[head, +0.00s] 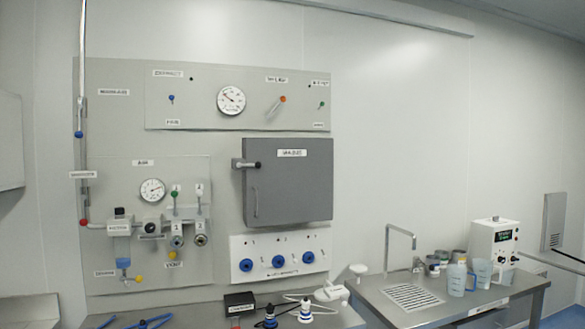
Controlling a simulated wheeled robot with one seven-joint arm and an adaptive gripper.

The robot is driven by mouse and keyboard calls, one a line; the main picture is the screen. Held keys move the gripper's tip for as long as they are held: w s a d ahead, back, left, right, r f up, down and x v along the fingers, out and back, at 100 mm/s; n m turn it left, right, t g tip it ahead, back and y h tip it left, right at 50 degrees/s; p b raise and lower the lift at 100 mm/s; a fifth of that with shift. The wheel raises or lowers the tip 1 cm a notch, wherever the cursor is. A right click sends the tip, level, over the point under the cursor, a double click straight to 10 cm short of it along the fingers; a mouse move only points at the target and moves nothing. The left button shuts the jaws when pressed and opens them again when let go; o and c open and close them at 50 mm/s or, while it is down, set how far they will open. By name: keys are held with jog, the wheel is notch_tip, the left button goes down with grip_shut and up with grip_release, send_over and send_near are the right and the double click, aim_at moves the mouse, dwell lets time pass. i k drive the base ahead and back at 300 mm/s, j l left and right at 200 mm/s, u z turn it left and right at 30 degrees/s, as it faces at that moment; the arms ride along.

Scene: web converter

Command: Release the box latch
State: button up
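A grey box (305,185) with a white label is mounted on the wall panel, and its door looks closed. A latch (244,164) sits at the upper left edge of the box. A thin vertical handle (256,202) is on the left side of the door. My gripper is not in view.
Gauges, valves and small levers surround the box on the panel (120,80). Below it is a white plate with blue knobs (279,263). A bench with small fittings stands below, and a sink counter (370,295) with a tap and beakers is at right.

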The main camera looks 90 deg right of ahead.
aim_at(258, 165)
jog(key=z, duration=2.8)
